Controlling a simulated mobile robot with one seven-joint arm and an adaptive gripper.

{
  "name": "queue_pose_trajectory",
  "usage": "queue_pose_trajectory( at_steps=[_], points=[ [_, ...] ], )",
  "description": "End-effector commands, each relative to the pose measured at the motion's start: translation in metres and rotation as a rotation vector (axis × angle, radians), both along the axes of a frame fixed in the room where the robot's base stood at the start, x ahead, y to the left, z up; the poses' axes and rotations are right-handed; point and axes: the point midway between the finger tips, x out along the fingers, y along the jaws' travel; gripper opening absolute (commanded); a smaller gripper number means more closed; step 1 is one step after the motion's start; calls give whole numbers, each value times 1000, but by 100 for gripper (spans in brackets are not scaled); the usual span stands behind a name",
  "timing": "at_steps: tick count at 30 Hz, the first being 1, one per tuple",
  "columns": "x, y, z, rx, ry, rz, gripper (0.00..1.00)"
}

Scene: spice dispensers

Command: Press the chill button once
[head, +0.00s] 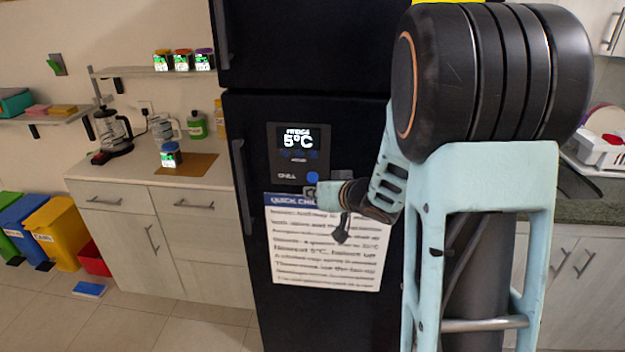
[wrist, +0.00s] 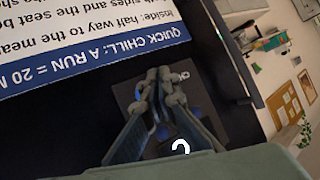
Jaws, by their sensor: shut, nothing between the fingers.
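The chill button (head: 312,177) is a round blue button beside the "CHILL" label, low on the control panel (head: 283,137) of the black fridge (head: 300,60). The display above it reads 5°C. My gripper (head: 312,191) is at the panel's lower right edge, just below the button in the head view. In the wrist view, my gripper (wrist: 160,74) has its fingertips together and empty, in front of the panel beside the partly covered label. The fingers hide the chill button there. I cannot tell whether the fingertips touch the panel.
A "QUICK CHILL" instruction sheet (head: 325,245) hangs just below the panel and also shows in the wrist view (wrist: 80,50). The upper panel has several small dim blue marks. A counter (head: 120,165) with a coffee maker (head: 112,130) and a small jar (head: 170,155) stands left of the fridge.

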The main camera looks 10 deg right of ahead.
Motion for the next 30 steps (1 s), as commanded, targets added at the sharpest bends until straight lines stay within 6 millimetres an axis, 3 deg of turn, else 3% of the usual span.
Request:
queue_pose_trajectory(
  at_steps=[7,25,28,30],
  points=[
    [-18,6,0,1,0,1,0],
    [-19,6,0,0,1,0,0],
    [-17,-2,1,-29,-2,-8,0],
    [-15,-18,4,-98,-4,-26,0]
  ],
)
